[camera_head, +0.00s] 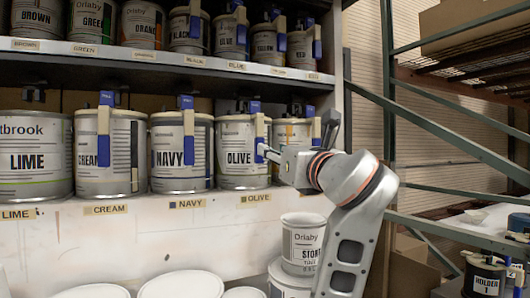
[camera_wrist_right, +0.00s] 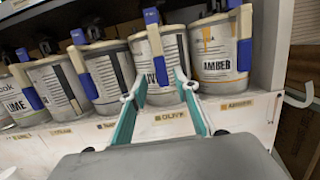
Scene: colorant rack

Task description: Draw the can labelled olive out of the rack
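The olive can (camera_head: 236,158) stands upright on the lower shelf of the rack, between the navy can and a partly hidden can. It has a pale handle strip with a blue piece at its right front. Its shelf tag (camera_head: 257,198) reads OLIVE. My right gripper (camera_head: 267,152) is at the can's right front. In the right wrist view the gripper (camera_wrist_right: 156,92) is open, its teal fingers spread on either side of the olive can's handle (camera_wrist_right: 155,48). I cannot tell whether a finger touches it. My left gripper is not in view.
The navy can (camera_head: 181,160) stands left of the olive can and the amber can (camera_wrist_right: 218,55) right of it. The upper shelf (camera_head: 150,55) overhangs the row. Below, a stack of cans (camera_head: 302,243) and several white lids (camera_head: 180,285) stand in front of the rack.

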